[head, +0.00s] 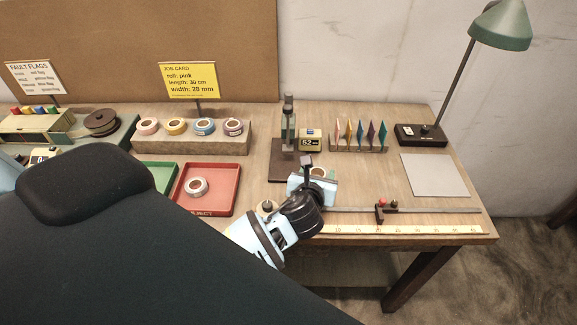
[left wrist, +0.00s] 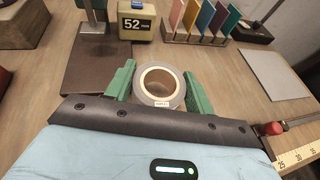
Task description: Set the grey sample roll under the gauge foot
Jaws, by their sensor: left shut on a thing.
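The grey sample roll (left wrist: 178,98) has a tan core and a small white label on its near side. My left gripper (left wrist: 159,82) is shut on it, with one green finger at each side, in the left wrist view. In the head view the gripper (head: 318,172) is just right of the gauge's base plate and covers most of the roll. The gauge (head: 288,125) stands upright on a dark brown base plate (head: 281,166). In the left wrist view this base plate (left wrist: 92,72) lies left of the roll, apart from it. The gauge foot cannot be made out clearly.
A yellow "52" display (head: 310,141) stands beside the gauge, and a rack of coloured cards (head: 358,140) is right of it. A red tray (head: 226,178) holding another roll (head: 197,187) is to the left. A ruler (head: 420,229) and slide lie at the front right. The grey pad (head: 435,175) is bare.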

